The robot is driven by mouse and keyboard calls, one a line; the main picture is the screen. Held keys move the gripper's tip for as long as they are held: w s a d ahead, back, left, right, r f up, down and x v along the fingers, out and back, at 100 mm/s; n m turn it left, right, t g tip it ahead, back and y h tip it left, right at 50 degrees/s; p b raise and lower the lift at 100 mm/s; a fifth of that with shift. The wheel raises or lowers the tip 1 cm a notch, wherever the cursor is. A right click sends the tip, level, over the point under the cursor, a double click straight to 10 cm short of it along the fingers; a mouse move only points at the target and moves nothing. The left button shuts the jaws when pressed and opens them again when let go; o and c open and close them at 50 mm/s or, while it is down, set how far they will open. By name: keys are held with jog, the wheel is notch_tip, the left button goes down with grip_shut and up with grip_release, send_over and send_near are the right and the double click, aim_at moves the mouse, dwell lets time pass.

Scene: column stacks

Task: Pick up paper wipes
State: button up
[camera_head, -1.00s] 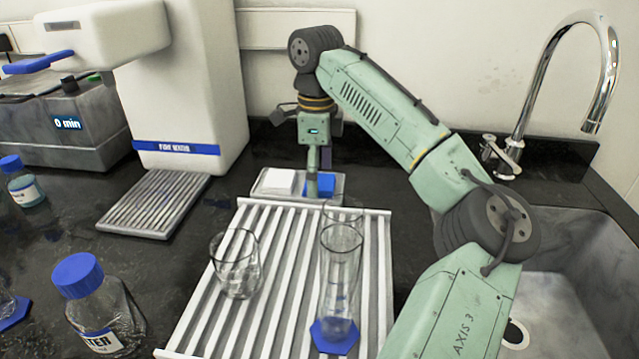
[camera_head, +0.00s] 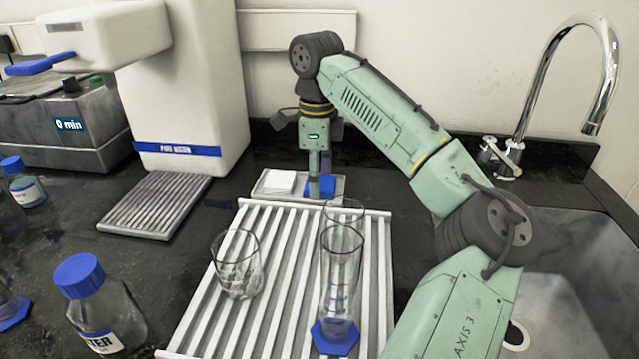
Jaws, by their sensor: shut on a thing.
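A small tray (camera_head: 340,190) stands at the back of the counter. On its left part lies a flat white stack (camera_head: 280,182) that looks like paper wipes. On its right part is a bright blue item (camera_head: 324,188), possibly folded wipes; I cannot tell for sure. My gripper (camera_head: 314,190) points straight down into the tray, right of the white stack. Its fingers are shut at the blue item and cover part of it. The fingertips are small in this view, and the exact grip is hidden. The blue item still appears at tray level.
A ribbed white rack (camera_head: 290,260) in front of the tray holds a glass beaker (camera_head: 237,265) and tall cylinders (camera_head: 341,275). A white dispenser (camera_head: 195,100) stands left, a sink (camera_head: 570,290) and tap (camera_head: 600,90) right. A blue-capped bottle (camera_head: 100,310) is front left.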

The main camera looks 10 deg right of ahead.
notch_tip(320, 180, up, 10)
dwell(0.5)
jog(key=shift+o, duration=1.1)
jog(key=c, duration=0.4)
jog(key=shift+c, duration=0.2)
